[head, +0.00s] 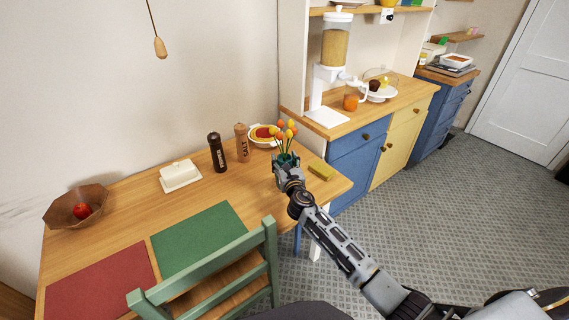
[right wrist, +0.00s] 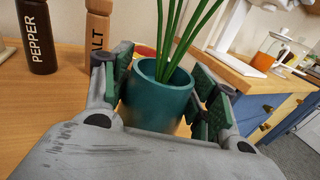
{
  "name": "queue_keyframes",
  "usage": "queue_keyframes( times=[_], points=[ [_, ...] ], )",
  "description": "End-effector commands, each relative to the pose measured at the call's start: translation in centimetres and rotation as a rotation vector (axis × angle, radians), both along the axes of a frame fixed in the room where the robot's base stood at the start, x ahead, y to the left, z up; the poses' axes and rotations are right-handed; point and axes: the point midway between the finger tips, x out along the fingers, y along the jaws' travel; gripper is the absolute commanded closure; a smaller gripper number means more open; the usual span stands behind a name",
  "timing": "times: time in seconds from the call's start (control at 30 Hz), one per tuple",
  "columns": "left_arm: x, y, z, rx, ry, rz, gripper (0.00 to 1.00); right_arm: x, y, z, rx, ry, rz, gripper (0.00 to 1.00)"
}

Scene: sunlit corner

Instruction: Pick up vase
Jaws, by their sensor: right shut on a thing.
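The vase is a small teal pot with green stems, seen in the right wrist view (right wrist: 158,98). In the head view its orange and yellow flowers (head: 287,132) rise above my right gripper (head: 286,164), which hides most of the pot. In the right wrist view the two green-padded fingers of my right gripper (right wrist: 162,92) are shut on the vase, one on each side. The vase looks upright at the right end of the wooden table (head: 120,208). I cannot tell whether its base touches the table. My left gripper is not in view.
Pepper (head: 217,152) and salt (head: 242,142) mills and a bowl (head: 264,136) stand close to the vase. A butter dish (head: 180,175), a wooden bowl (head: 76,207) and a green chair (head: 210,270) are farther left.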

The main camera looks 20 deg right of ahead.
Motion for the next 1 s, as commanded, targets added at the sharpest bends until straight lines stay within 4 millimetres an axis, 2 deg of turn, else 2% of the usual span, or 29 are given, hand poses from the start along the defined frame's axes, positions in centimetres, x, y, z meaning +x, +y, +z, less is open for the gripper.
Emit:
queue_keyframes(
  times=[0.07,0.3,0.77,1.0],
  points=[
    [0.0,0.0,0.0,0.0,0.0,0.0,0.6,0.0,0.0,0.0,0.0,0.0,0.0,0.66],
    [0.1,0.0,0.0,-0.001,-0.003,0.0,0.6,0.0,0.0,0.0,0.0,0.0,0.0,0.97],
    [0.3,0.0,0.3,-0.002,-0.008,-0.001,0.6,0.1,0.0,0.9,0.0,-0.006,0.0,0.97],
    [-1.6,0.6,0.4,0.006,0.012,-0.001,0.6,0.1,0.0,2.8,-0.002,-0.008,0.001,0.97]
  ],
)
